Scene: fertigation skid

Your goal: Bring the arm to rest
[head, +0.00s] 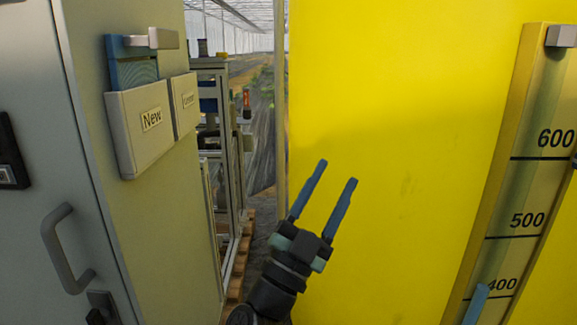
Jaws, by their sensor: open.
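My gripper (332,174) is in the lower middle of the head view. Its two blue fingers stand apart, pointing up and slightly right, with nothing between them. Its dark wrist and arm come in from the bottom edge. The gripper shows in front of the left part of a large yellow panel (400,110). I cannot tell how far it is from the panel.
A grey cabinet (160,225) with a handle (62,250) stands at left, carrying a holder labelled "New" (140,130) and a second holder (184,104). A level scale (515,190) is at right. A narrow gap between shows a metal frame (222,150) on a pallet.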

